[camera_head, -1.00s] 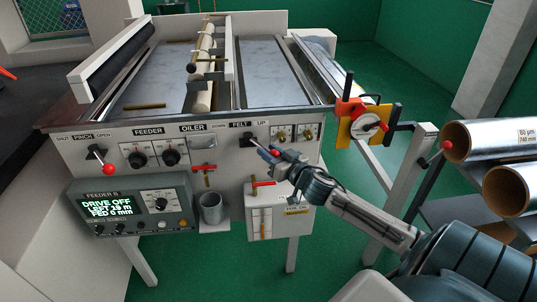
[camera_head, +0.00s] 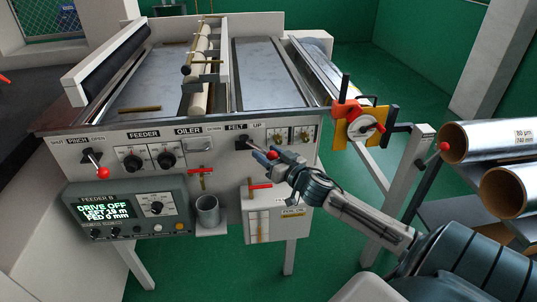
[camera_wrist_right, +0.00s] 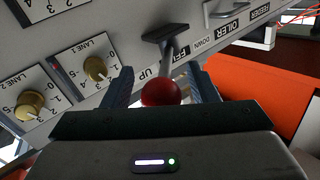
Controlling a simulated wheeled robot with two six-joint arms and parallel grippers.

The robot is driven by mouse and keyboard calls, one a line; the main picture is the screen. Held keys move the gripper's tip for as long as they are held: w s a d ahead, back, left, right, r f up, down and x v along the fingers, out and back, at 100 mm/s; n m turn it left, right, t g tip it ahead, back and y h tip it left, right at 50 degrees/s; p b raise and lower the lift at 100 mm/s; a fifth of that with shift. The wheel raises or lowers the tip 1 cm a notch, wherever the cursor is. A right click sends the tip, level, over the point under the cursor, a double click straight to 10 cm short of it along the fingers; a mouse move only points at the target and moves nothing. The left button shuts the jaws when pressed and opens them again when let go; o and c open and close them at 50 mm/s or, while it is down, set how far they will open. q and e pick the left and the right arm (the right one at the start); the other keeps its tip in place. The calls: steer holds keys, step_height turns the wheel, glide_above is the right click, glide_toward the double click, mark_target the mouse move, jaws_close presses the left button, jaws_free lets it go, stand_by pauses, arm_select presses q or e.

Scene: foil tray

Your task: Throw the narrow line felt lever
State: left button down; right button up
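The felt lever (camera_head: 244,144) comes out of a dark slot in the front panel, under the FELT label with DOWN at its left and UP at its right. Its red ball knob (camera_head: 272,154) sits right of the slot, on the UP side. The right wrist view shows the knob (camera_wrist_right: 160,92) large, with the shaft running up to the slot. My right gripper (camera_head: 268,156) is at the knob. In the right wrist view its two fingers (camera_wrist_right: 162,88) stand apart on either side of the knob, with narrow gaps visible. My left gripper is not in view.
Two lane dials (camera_head: 282,136) sit right of the lever. A red-handled valve (camera_head: 200,171) and a metal cup (camera_head: 208,210) are at lower left, and a white box with a red handle (camera_head: 260,187) is below. A yellow bracket with a crank (camera_head: 366,124) stands at right.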

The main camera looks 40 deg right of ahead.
steer(key=shift+s, duration=0.1)
steer(key=shift+s+f+b, duration=0.15)
steer(key=shift+s+b, duration=0.35)
steer(key=shift+s, duration=0.3)
steer(key=s, duration=0.9)
steer(key=shift+p, duration=0.3)
steer(key=shift+d, duration=0.1)
